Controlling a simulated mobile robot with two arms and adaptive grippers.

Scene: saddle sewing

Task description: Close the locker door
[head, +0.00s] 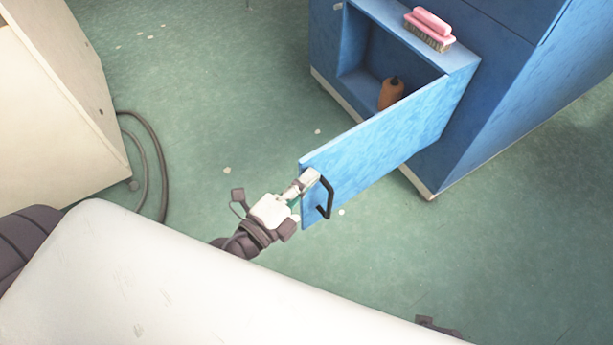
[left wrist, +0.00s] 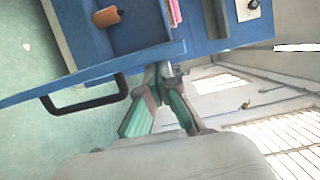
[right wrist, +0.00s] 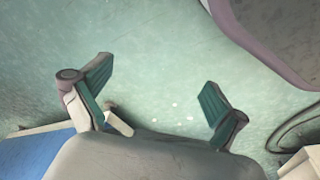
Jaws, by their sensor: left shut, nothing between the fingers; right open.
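The blue locker door (head: 385,142) stands wide open, swung out from the blue locker (head: 490,110). Its black handle (head: 326,198) is near the free edge; the handle also shows in the left wrist view (left wrist: 85,104). My left gripper (head: 310,177) is shut and empty at the free edge of the door, close beside the handle. I cannot tell whether it touches the door. In the right wrist view my right gripper (right wrist: 155,95) is open and empty above the green floor.
An orange-brown bottle (head: 390,93) stands inside the locker compartment. A pink brush (head: 430,28) lies on top above the opening. A cream cabinet (head: 50,100) with a dark cable (head: 160,165) beside it is at the left. The floor (head: 230,90) between them is mostly clear.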

